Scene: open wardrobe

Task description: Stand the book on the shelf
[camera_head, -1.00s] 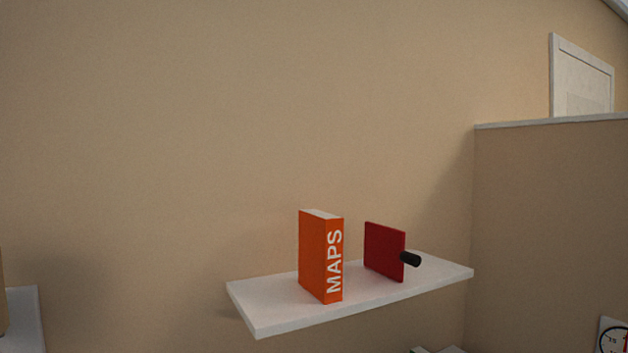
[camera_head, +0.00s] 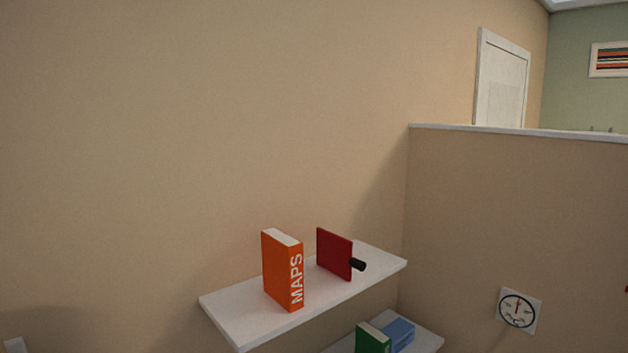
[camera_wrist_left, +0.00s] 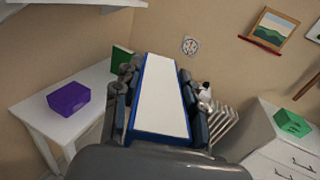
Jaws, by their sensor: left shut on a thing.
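A book with blue covers and white page edges (camera_wrist_left: 160,100) is held in my left gripper (camera_wrist_left: 158,78), whose dark fingers press on both its sides in the left wrist view. In the head view a white wall shelf (camera_head: 232,322) carries an upright orange book marked MAPS (camera_head: 276,272). To its right on the same shelf stands a red upright plate (camera_head: 333,254) with a black knob. A gap of bare shelf lies between them. Neither gripper shows in the head view.
A lower white shelf (camera_head: 428,341) holds a green book (camera_head: 373,338) and a blue one (camera_head: 400,332). A partition wall (camera_head: 500,220) with a clock (camera_head: 517,309) stands at right. The wrist view shows a white table (camera_wrist_left: 38,118) with a purple box (camera_wrist_left: 69,98) and a white dresser (camera_wrist_left: 285,150).

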